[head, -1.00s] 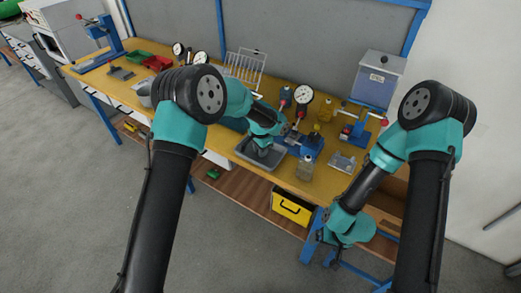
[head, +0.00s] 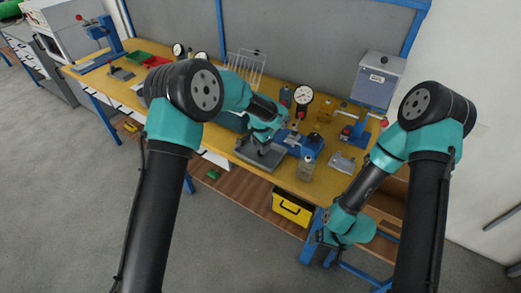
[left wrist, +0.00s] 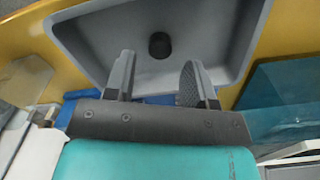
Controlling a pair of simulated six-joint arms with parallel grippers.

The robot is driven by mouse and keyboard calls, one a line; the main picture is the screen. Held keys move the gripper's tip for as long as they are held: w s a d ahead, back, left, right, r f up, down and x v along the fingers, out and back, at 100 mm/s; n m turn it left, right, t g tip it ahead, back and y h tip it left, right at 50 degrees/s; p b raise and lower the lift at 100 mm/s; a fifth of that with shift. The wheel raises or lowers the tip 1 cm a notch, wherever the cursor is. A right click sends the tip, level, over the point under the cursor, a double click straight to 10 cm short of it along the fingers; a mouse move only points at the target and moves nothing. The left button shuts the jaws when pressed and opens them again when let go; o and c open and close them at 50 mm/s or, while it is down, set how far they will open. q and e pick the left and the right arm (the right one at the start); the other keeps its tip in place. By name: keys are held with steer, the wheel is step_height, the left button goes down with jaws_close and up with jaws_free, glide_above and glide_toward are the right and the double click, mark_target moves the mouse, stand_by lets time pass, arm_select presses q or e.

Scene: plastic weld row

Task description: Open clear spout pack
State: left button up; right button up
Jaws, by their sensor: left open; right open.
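My left gripper (head: 263,148) is over a grey tray (head: 246,157) at the front of the bench. In the left wrist view the fingers of the left gripper (left wrist: 157,75) are apart with nothing between them. A small black round thing (left wrist: 159,45) lies in the grey tray (left wrist: 225,38), just beyond the fingertips. I cannot tell whether it belongs to the clear spout pack, and no pack outline shows clearly. My right gripper (head: 322,238) hangs low by the bench's front right corner, apart from everything on top and open.
A small clear bottle (head: 306,169) stands right of the tray near the front edge. A blue fixture (head: 303,143) and a round dial gauge (head: 304,96) stand behind. A metal plate (head: 342,162) lies to the right. A yellow bin (head: 292,207) sits below the bench.

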arm_select(q)
step_height(320, 180, up, 9)
stand_by(0.3)
stand_by(0.5)
